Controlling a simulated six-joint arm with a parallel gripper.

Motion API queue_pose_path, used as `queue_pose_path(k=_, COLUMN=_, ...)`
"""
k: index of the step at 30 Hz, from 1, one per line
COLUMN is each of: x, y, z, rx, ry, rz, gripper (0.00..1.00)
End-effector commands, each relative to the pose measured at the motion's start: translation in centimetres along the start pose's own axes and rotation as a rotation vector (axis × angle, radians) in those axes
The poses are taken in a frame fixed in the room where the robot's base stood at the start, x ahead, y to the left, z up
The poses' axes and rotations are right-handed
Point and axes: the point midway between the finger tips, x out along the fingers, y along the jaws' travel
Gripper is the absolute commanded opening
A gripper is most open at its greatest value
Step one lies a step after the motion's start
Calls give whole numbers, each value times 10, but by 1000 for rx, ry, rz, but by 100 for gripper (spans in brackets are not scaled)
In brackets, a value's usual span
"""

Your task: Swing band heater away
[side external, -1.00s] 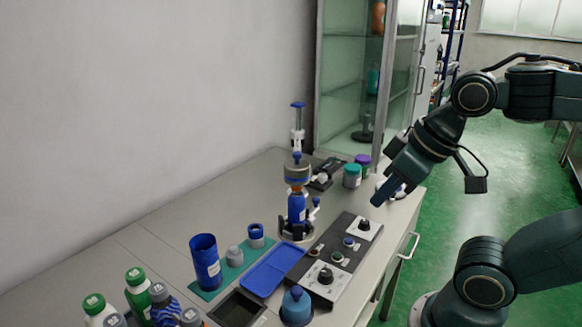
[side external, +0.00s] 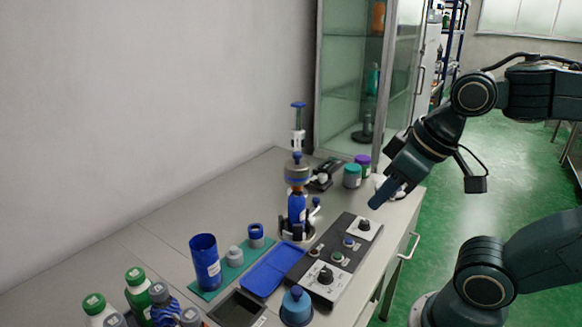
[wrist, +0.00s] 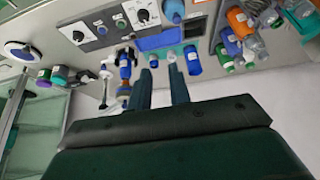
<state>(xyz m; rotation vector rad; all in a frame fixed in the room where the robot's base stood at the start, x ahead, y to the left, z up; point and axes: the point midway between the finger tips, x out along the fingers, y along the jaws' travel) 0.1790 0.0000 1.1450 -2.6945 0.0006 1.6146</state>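The sleeve applicator stands near the middle of the bench, with a blue bottle (side external: 297,207) upright in its base. A grey ring-shaped head (side external: 297,174), which looks like the band heater, sits above the bottle; I cannot tell whether it touches it. A small blue knob (side external: 316,202) stands beside the bottle. The applicator also shows in the wrist view (wrist: 124,70), left of my fingers. My gripper (side external: 380,199) is above the right side of the bench, apart from the applicator. In the wrist view my gripper (wrist: 161,75) has its two fingers apart with nothing between them.
A dark control panel (side external: 338,257) with knobs lies right of the applicator. A blue tray (side external: 272,269), a blue cup (side external: 205,262) and several bottles are in front. Teal (side external: 352,176) and purple-lidded (side external: 363,160) jars and a glass cabinet (side external: 350,85) stand behind.

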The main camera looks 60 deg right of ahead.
Motion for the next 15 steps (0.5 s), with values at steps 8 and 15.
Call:
queue_pose_path(k=8, x=-7, y=4, z=-23, rx=38, ry=-27, rz=10, gripper=46)
queue_pose_path(k=15, x=-17, y=16, z=-72, rx=125, ry=-89, rz=33, gripper=46)
